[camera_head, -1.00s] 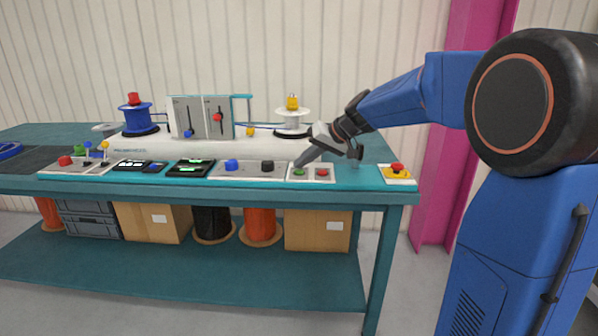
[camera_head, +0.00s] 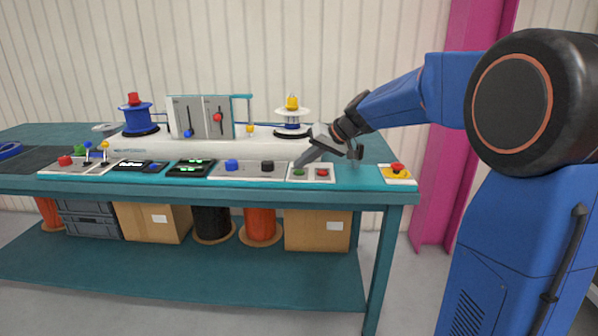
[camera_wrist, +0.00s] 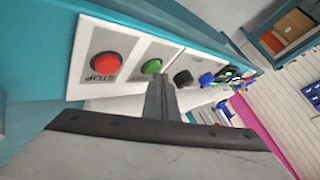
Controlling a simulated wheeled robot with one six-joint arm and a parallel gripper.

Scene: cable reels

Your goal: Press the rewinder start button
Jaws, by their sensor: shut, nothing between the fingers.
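The green button (camera_wrist: 152,66) sits on a white panel beside the red STOP button (camera_wrist: 104,64) in the wrist view. In the head view the green button (camera_head: 299,173) and red button (camera_head: 322,173) are at the bench's front right. The green button's label is hidden.
A yellow box with a red emergency button (camera_head: 397,169) is at the bench's right corner. A panel with blue and black knobs (camera_head: 249,168) lies left of the green button. A white spool (camera_head: 292,115) and a blue spool (camera_head: 136,118) stand behind.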

